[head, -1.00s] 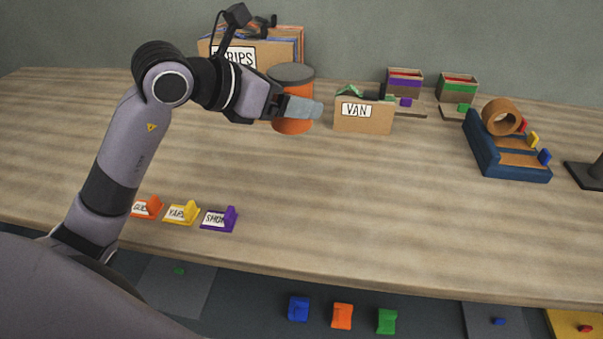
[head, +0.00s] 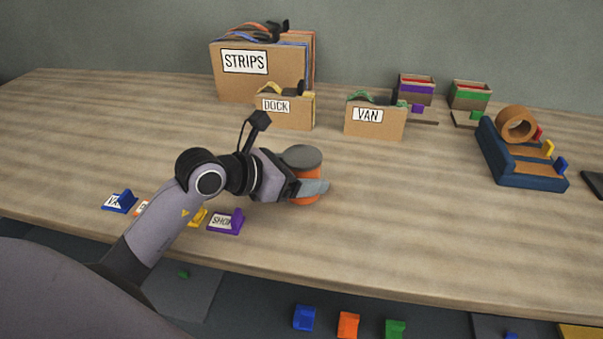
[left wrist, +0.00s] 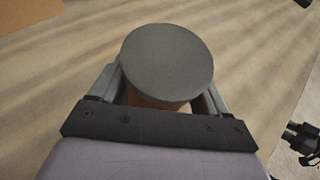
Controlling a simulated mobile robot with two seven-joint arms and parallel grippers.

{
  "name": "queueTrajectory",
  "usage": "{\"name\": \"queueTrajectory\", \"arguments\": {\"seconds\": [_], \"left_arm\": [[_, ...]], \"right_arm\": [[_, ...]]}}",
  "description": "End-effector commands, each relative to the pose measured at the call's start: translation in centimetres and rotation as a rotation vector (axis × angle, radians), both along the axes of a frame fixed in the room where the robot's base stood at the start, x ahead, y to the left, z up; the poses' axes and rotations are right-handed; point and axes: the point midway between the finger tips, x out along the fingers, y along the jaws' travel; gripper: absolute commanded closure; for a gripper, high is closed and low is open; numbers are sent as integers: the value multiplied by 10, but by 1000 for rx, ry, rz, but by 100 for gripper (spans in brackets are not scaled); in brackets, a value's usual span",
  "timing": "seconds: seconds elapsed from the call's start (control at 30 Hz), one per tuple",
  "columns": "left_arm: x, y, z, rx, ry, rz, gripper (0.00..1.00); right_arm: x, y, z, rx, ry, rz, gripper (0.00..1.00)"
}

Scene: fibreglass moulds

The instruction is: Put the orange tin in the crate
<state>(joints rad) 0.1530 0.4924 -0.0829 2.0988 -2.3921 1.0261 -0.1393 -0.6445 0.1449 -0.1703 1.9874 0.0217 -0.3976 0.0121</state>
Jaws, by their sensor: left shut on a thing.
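The orange tin (head: 305,190) has a flat grey lid and stands upright in my left gripper (head: 310,188), over the middle of the table. My left gripper is shut on the tin, with a finger on each side. In the left wrist view the grey lid of the tin (left wrist: 167,63) shows between the fingers, and most of its orange side is hidden below. I cannot tell whether its base touches the table. No crate that I can be sure of is in view.
Cardboard boxes labelled STRIPS (head: 222,85), DOCK (head: 285,118) and VAN (head: 376,129) stand at the back. A blue rack (head: 520,180) with a brown ring (head: 502,125) is at the right. Small label holders, one purple (head: 234,224), lie by the front edge. The centre-right tabletop is clear.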

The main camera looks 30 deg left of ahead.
Motion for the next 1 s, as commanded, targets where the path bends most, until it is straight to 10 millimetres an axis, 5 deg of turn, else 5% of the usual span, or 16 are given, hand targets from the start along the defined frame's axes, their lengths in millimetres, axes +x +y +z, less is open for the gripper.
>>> {"name": "queueTrajectory", "arguments": {"seconds": [0.3, 0.33, 0.4, 0.73, 1.0], "left_arm": [[0, 0, -3, 0, -2, 0, 63], [0, 0, -3, 1, 0, 0, 18], [0, 0, -2, 0, 0, 0, 0], [0, 0, 4, 0, -1, 0, 0], [-37, 22, 20, 5, -1, 1, 0]], "right_arm": [[1, 0, -2, 2, -2, 0, 57], [1, 0, -1, 2, -1, 0, 57], [1, 0, -1, 1, 0, 0, 57], [1, 0, 5, 1, -2, 1, 57], [1, 0, -1, 1, -4, 0, 57]]}}
